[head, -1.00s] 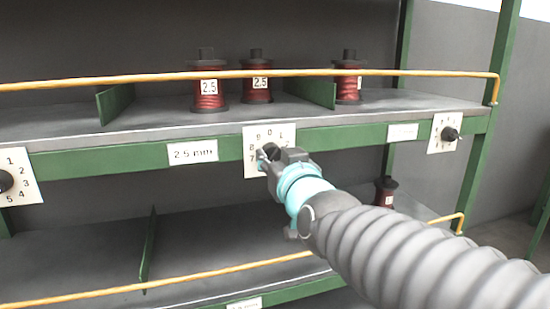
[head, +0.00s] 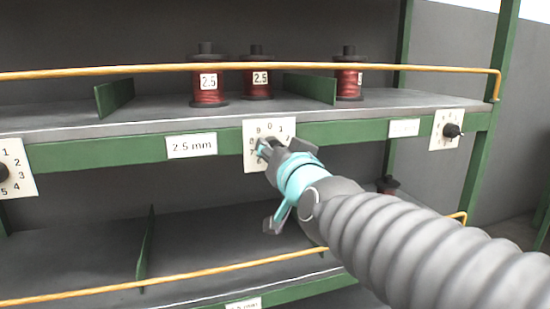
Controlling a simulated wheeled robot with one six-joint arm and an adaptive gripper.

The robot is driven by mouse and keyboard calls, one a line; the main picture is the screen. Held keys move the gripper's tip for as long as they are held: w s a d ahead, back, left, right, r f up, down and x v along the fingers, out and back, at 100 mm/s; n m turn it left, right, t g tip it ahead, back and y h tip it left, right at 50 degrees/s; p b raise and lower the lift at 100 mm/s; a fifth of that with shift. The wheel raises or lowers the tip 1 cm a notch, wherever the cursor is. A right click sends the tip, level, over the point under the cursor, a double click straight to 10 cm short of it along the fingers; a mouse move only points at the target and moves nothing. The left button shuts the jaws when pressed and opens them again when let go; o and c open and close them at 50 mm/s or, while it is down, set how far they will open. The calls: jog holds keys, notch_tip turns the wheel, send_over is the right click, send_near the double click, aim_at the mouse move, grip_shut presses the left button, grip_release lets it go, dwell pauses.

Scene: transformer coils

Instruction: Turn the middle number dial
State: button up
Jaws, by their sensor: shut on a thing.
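The middle number dial (head: 250,150) is a white plate with black numbers around its edge, fixed to the green front beam of the upper shelf. My gripper (head: 268,150) is at the centre of this plate, shut on the dial's knob. The gripper hides the knob and the plate's lower right part. Several numbers along the top and left of the plate stay visible.
Another dial (head: 18,160) is at the left edge, and a third (head: 447,130) is at the right. A label (head: 191,145) reads 2.5 mm. Red coils (head: 209,88) stand on the upper shelf behind a yellow rail (head: 150,74). A lower shelf (head: 85,250) lies below.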

jog(key=shift+m+b, duration=0.4)
jog(key=shift+m, duration=0.9)
jog(key=o, duration=1.1)
jog(key=shift+a, duration=0.1)
jog(key=shift+o, duration=0.2)
jog(key=v, duration=1.2)
jog(key=shift+m, duration=0.3)
